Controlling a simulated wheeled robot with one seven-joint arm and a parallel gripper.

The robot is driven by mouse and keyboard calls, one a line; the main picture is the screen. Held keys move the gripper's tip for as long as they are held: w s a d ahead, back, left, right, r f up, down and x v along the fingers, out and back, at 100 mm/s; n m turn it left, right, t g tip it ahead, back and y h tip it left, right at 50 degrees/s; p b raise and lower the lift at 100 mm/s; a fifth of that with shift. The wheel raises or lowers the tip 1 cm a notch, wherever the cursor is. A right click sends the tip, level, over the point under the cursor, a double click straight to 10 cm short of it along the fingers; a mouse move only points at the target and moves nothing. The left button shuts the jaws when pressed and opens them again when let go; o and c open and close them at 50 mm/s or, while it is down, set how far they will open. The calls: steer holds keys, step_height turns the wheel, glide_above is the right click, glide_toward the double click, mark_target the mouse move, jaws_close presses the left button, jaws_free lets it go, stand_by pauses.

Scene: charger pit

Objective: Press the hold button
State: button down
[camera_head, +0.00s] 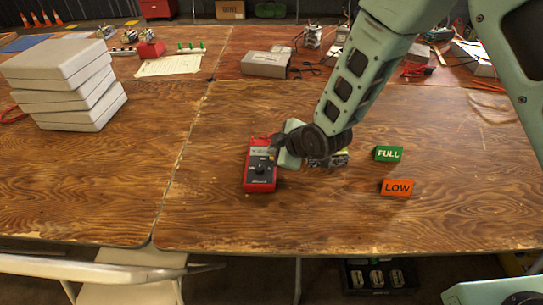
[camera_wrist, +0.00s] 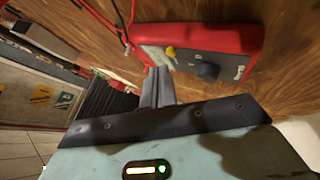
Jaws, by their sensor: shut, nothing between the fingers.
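A red multimeter (camera_head: 260,178) lies on the wooden table, with a dark dial and a small display. In the wrist view the multimeter (camera_wrist: 247,52) fills the top, showing a yellow button (camera_wrist: 171,52) and the dark dial (camera_wrist: 207,72). My gripper (camera_head: 273,153) is at the meter's upper right side, over its edge. In the wrist view my gripper (camera_wrist: 158,72) is shut and empty, its fingertips close to the yellow button. I cannot tell whether they touch it, and I cannot read a label on the button.
A green FULL block (camera_head: 388,154) and an orange LOW block (camera_head: 397,187) stand to the right. A small device (camera_head: 338,160) is partly hidden behind my gripper. A stack of pale boxes (camera_head: 66,85) is at left.

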steer(key=shift+r+p, duration=1.6)
steer(key=shift+r, duration=0.95)
steer(key=s+d+r+m+g+h, duration=0.1)
steer(key=s+d+r+m+g, duration=0.1)
steer(key=s, duration=0.8)
steer(key=s+d+r+m+g+h, duration=0.2)
steer(key=s+d+r+m, duration=0.2)
steer(key=s+d+r, duration=0.2)
steer(key=s+d+r+m+g+h, duration=0.2)
steer(key=s+d+r, duration=0.3)
steer(key=s, duration=0.9)
steer(key=shift+r+m+g, duration=0.5)
steer(key=shift+r+m, duration=0.2)
steer(key=shift+r, duration=0.2)
